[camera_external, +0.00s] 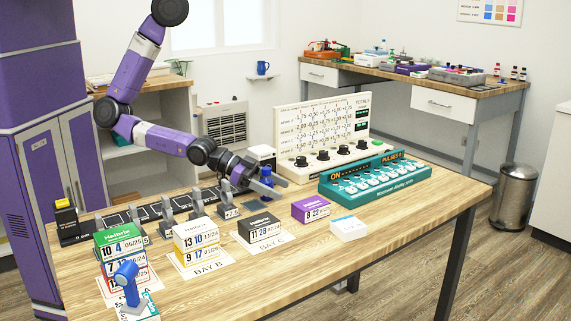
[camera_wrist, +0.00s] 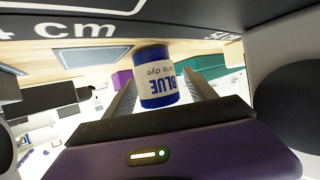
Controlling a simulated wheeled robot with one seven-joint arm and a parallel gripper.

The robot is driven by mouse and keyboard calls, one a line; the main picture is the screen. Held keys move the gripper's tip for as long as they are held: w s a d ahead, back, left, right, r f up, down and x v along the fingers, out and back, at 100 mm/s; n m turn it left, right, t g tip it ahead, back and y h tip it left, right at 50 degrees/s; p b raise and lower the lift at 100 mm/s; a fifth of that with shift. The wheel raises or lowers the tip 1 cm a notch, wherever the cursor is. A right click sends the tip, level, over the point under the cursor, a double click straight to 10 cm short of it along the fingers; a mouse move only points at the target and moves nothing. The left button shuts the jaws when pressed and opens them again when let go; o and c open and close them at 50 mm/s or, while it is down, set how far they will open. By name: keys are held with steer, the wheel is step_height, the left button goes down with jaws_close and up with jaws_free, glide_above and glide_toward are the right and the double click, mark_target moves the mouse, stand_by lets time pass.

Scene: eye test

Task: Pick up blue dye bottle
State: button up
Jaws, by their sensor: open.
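The blue dye bottle (camera_external: 267,174) is small and blue and stands on the wooden table at the back middle, partly hidden by my gripper. In the wrist view my gripper (camera_wrist: 160,92) is open, with one finger on each side of the bottle. I cannot tell whether either finger touches it.
A purple box (camera_external: 311,210) and a white box (camera_external: 348,229) stand to the right. A teal pulse counter (camera_external: 375,184) and a white panel with knobs (camera_external: 322,140) stand behind. Stacked boxes (camera_external: 196,243) and a dark strip with grey holders (camera_external: 168,211) lie left. The table's front right is clear.

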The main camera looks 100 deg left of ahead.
steer(key=shift+c, duration=0.5)
jaws_close()
